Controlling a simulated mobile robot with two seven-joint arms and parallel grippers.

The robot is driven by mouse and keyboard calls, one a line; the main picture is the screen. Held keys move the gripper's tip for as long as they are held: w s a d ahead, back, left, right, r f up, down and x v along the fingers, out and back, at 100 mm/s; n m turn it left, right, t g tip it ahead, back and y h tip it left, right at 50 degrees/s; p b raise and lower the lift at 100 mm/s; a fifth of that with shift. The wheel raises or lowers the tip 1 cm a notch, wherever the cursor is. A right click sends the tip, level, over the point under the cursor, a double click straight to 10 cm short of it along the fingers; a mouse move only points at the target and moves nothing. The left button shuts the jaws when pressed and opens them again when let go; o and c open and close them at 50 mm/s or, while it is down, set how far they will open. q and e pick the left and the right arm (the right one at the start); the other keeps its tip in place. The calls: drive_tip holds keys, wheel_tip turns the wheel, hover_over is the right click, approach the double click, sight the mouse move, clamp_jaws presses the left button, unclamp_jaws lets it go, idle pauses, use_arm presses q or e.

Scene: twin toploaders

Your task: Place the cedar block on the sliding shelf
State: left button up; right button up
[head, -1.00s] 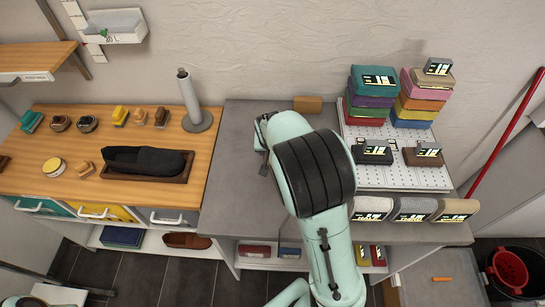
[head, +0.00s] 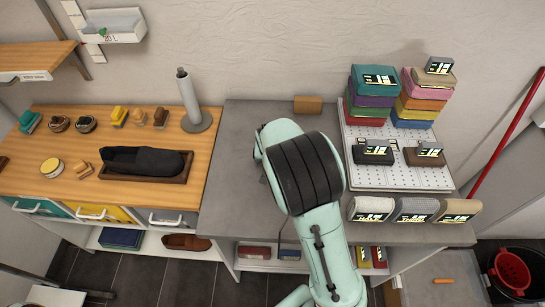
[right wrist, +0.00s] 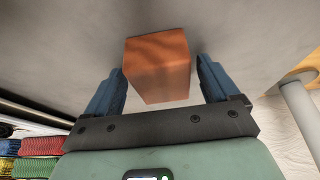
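The cedar block, as I take it, is a small brown block (head: 308,104) at the back of the grey counter, against or close to the wall. In the right wrist view the orange-brown block (right wrist: 157,66) lies between and just beyond the fingertips of my right gripper (right wrist: 160,82). That gripper is open, with a gap on each side of the block. In the head view my right arm hides the gripper. My left gripper is out of view. I cannot tell which surface is the sliding shelf.
A white perforated tray (head: 405,180) with stacked coloured bundles stands right of the block. Rolled towels (head: 413,209) line its front. Left is a wooden bench (head: 55,122) with a grey upright post (head: 190,98) near the counter. The counter (head: 232,150) is clear left of my arm.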

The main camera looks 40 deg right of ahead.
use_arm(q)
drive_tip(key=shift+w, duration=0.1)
use_arm(e)
drive_tip(key=shift+w+r, duration=0.1)
drive_tip(key=shift+r, duration=0.15)
drive_tip(key=p+v, duration=0.2)
drive_tip(key=v, duration=0.4)
drive_tip(key=shift+w+r, duration=0.1)
drive_tip(key=shift+w, duration=0.05)
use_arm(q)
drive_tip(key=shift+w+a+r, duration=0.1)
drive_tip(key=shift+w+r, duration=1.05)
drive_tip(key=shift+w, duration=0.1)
use_arm(e)
drive_tip(key=shift+s+v, duration=0.15)
drive_tip(key=shift+v, duration=1.3)
drive_tip(key=shift+s+v, duration=0.1)
drive_tip(key=shift+v, duration=1.35)
